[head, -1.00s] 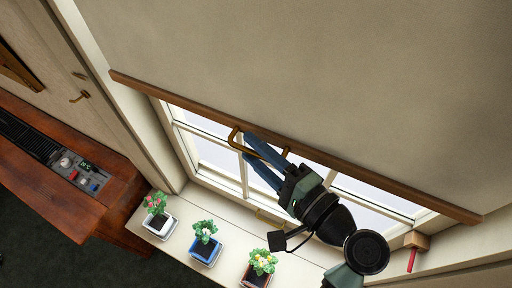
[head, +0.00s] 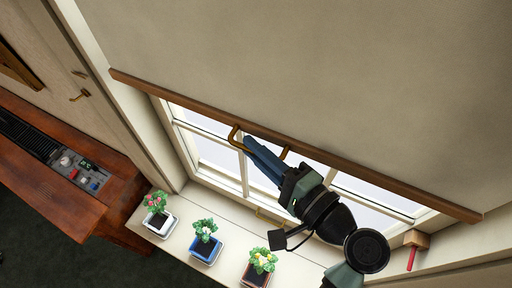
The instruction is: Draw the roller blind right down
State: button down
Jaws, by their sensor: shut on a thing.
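The roller blind (head: 330,75) is a large beige sheet that covers the upper part of the window. Its wooden bottom bar (head: 400,187) runs slanting across the view, with a brass pull handle (head: 234,136) hanging from it. My gripper (head: 254,146) is at this handle with its blue fingers together, shut on it; the fingers hide part of the handle. Below the bar, the lower window panes (head: 215,153) show uncovered. A second brass piece (head: 270,216) shows low at the window, partly hidden by my gripper.
On the sill (head: 185,250) stand potted plants in a white pot (head: 160,224), a blue pot (head: 205,249) and a dark red pot (head: 257,274). A red-handled mallet (head: 413,246) is at the sill's right. A wooden cabinet (head: 75,205) stands at left.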

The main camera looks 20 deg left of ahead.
dwell(0.8)
notch_tip(320, 180, down, 49)
jog(key=b, duration=3.4)
jog(key=shift+b, duration=0.3)
jog(key=c, duration=0.9)
grip_release()
jog(key=shift+r, duration=0.1)
jog(key=shift+d, duration=0.15)
jog(key=v, duration=1.2)
jog(key=shift+s+d, duration=0.2)
jog(key=shift+d, duration=0.15)
